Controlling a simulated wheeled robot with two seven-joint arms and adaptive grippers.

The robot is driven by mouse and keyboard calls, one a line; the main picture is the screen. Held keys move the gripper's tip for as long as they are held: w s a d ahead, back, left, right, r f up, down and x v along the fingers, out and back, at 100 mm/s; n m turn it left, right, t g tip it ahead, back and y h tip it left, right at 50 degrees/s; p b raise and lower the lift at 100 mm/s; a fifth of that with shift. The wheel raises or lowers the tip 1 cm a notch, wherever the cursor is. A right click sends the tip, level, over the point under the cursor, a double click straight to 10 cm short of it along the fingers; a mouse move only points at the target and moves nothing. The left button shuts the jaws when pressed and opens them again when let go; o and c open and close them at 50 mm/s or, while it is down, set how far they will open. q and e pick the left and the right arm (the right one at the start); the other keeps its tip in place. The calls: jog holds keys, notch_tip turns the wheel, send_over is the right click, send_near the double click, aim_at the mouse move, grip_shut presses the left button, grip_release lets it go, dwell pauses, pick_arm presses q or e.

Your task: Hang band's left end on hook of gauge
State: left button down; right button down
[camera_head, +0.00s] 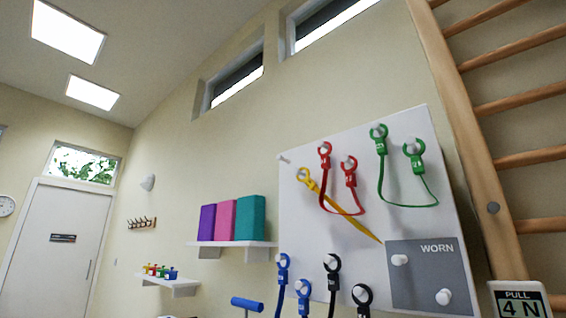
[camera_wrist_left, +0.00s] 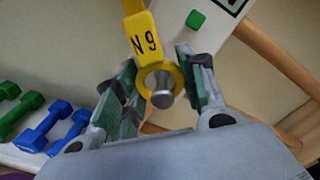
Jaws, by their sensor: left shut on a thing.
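In the left wrist view, a yellow band end (camera_wrist_left: 143,38) marked "N 9" comes down from the top, its ring between the fingers of my left gripper (camera_wrist_left: 161,88). The gripper is shut on this end. A grey metal hook with a round knob (camera_wrist_left: 162,98) shows in the ring's opening, and the ring appears to be around it. The white gauge (camera_wrist_left: 172,24) with a green button is just behind. In the head view the gauge (camera_head: 520,299) reads "PULL 4 N" at the lower right. A yellow band (camera_head: 340,210) slants from a peg; its lower end is unclear. Neither gripper shows there.
The white pegboard (camera_head: 300,230) holds red, green, blue and black bands and a grey "WORN" panel (camera_head: 425,275) with two bare pegs. Wooden wall bars (camera_head: 470,130) stand at the right. Blue dumbbells (camera_wrist_left: 45,127) lie at the left in the wrist view.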

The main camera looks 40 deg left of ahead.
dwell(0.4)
pick_arm(q)
jog(key=c, duration=0.8)
grip_release()
jog(key=shift+o, duration=0.9)
jog(key=shift+s, duration=0.15)
jog(key=s, duration=0.7)
jog(key=shift+s, duration=0.3)
jog(key=shift+f, duration=0.1)
